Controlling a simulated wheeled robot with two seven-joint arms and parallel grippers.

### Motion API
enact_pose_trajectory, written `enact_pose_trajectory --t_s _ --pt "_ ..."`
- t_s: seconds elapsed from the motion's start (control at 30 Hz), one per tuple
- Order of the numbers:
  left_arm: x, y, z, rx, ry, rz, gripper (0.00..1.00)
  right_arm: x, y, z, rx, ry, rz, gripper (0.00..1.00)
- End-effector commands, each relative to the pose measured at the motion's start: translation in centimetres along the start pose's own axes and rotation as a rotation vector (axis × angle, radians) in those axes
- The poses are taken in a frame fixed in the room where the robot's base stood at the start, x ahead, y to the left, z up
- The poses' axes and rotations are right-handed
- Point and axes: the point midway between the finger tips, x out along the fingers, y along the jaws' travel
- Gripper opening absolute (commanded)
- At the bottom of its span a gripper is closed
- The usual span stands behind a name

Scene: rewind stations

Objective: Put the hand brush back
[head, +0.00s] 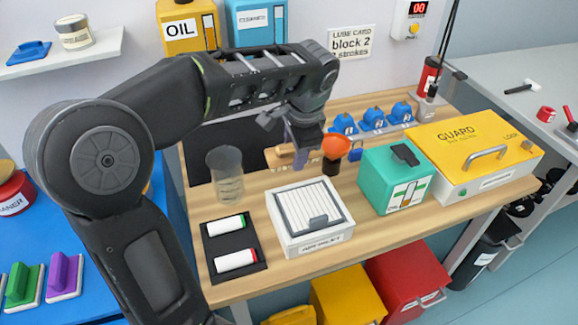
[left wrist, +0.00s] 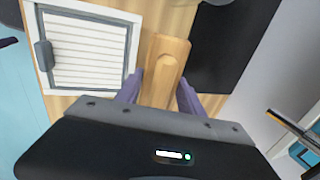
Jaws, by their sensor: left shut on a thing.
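My left gripper (head: 302,160) reaches over the middle of the wooden bench, behind the white slatted box. It is shut on the hand brush, a light wooden piece. In the left wrist view the brush's wooden handle (left wrist: 165,66) lies between the two purple-grey fingers (left wrist: 158,95). In the head view only a little of the brush (head: 283,151) shows beside the gripper, and its bristles are hidden. I cannot tell whether the brush touches the bench. My right gripper is not in view.
The white slatted box (head: 280,222) is in front, a clear jar (head: 226,172) to the left. A teal box (head: 385,190) and yellow guard (head: 470,140) fill the right.

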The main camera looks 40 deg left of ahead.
Motion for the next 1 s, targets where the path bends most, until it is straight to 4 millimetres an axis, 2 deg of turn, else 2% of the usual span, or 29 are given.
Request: enact_pose_trajectory --t_s 0.03,0.1,0.23,0.67,0.77,0.87,1.0 --pt "1.4 0.0 0.1 -0.001 -0.004 0.001 0.07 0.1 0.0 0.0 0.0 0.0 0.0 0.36" --pt "2.9 0.0 0.1 -0.002 -0.003 0.001 0.07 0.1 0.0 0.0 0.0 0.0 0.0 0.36" --pt "4.9 0.0 0.1 -0.002 -0.002 0.0 0.07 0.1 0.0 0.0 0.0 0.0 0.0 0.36" --pt "5.6 0.0 0.0 -0.002 0.001 -0.002 0.07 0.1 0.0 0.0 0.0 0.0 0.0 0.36" --pt "6.5 0.1 0.0 -0.002 -0.001 0.0 0.07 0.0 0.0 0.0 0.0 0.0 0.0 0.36" --pt "8.2 0.1 0.1 -0.002 -0.003 0.002 0.07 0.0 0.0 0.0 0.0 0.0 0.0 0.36" --pt "7.8 -1.1 0.1 -0.011 -0.003 0.143 0.07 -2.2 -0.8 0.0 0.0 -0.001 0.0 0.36"
